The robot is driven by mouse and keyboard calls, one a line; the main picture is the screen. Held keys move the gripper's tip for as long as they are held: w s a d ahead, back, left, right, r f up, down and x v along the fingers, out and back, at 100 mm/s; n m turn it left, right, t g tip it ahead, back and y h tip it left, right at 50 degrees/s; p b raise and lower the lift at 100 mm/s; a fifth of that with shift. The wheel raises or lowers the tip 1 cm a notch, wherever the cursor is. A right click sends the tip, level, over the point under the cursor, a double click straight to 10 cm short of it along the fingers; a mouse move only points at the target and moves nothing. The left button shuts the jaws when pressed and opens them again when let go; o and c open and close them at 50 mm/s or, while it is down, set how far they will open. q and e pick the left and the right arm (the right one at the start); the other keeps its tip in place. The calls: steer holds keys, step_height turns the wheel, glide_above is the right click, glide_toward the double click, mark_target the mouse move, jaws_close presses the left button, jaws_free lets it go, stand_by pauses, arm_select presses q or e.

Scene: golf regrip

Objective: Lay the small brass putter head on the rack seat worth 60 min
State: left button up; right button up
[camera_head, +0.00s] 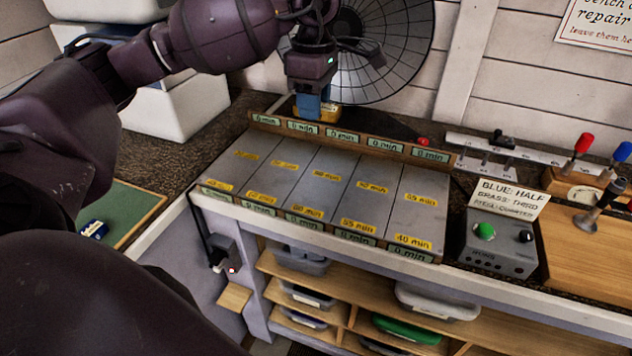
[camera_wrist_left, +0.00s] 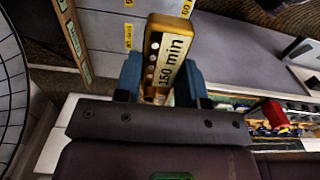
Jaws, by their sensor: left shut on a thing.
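My left gripper (camera_head: 308,112) is shut on a brass putter head (camera_head: 330,113) behind the rack's far rail. In the left wrist view the brass head (camera_wrist_left: 167,50) sits between the blue fingers and carries a "150 min" label and a row of pale dots. The rack (camera_head: 315,185) has several flat grey lanes, each with two yellow minute tags. Many tags are too small to read surely; one front tag (camera_head: 261,196) looks like 60 min. No head lies on the lanes. My right gripper is out of view.
Green "0 min" displays line both rack rails. A grey button box (camera_head: 498,240) stands right of the rack, with a "BLUE: HALF, BRASS: THIRD" sign (camera_head: 508,198). A round fan-like grille (camera_head: 385,50) is behind.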

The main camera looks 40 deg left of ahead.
arm_select(q)
glide_above(315, 192)
step_height(315, 192, down, 14)
steer(key=shift+r, duration=0.25)
steer(key=shift+f, duration=0.45)
step_height(315, 192, down, 4)
steer(key=shift+r, duration=0.15)
steer(key=shift+f, duration=0.25)
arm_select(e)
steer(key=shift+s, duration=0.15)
